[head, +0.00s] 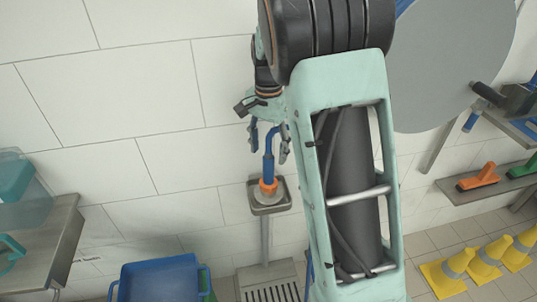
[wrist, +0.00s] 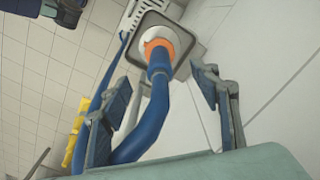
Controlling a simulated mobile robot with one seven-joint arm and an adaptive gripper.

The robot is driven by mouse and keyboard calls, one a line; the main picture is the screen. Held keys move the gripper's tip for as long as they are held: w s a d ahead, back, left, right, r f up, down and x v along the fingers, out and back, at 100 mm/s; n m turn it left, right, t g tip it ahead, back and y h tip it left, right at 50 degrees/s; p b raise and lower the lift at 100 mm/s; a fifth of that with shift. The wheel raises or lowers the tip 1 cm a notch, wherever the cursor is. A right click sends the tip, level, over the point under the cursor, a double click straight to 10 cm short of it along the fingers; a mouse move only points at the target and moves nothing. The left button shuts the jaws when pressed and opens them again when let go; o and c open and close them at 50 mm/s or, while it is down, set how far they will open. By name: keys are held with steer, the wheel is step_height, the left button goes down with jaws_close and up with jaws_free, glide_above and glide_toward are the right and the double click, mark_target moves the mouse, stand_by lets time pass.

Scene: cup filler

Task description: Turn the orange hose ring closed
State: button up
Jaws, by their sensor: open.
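The orange hose ring (head: 268,187) sits at the lower end of a blue hose (head: 268,160), above a small grey square basin (head: 270,206) on the wall. In the wrist view the orange ring (wrist: 159,47) circles the hose end over a white round piece (wrist: 165,38). My gripper (head: 269,156) is open above the ring, pointing down, with its fingers on either side of the blue hose. In the wrist view my gripper's fingers (wrist: 168,92) stand apart around the hose (wrist: 150,115), and the ring lies beyond the fingertips. I cannot tell whether either finger touches the hose.
A metal counter (head: 45,245) is at the left, with a blue bin (head: 160,280) on the floor beside it. A floor drain grate (head: 268,290) lies below the basin. Yellow wedge signs (head: 445,278) and a shelf with brushes (head: 480,178) are at the right.

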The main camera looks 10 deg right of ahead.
mark_target(268, 179)
steer(key=n, duration=0.3)
steer(key=n+p, duration=0.1)
steer(key=shift+s+d+f, duration=0.1)
steer(key=shift+d+f, duration=0.05)
steer(key=shift+f, duration=0.1)
steer(key=n, duration=0.4)
steer(key=shift+f+n+p, duration=0.15)
steer(key=shift+n+p, duration=0.15)
steer(key=shift+n, duration=0.1)
steer(key=n, duration=0.4)
steer(key=shift+f+p, duration=0.15)
steer(key=shift+p, duration=0.15)
steer(key=n, duration=0.4)
steer(key=shift+f+n, duration=0.1)
steer(key=shift+n, duration=0.3)
step_height(268, 179, down, 11)
steer(key=shift+r, duration=0.15)
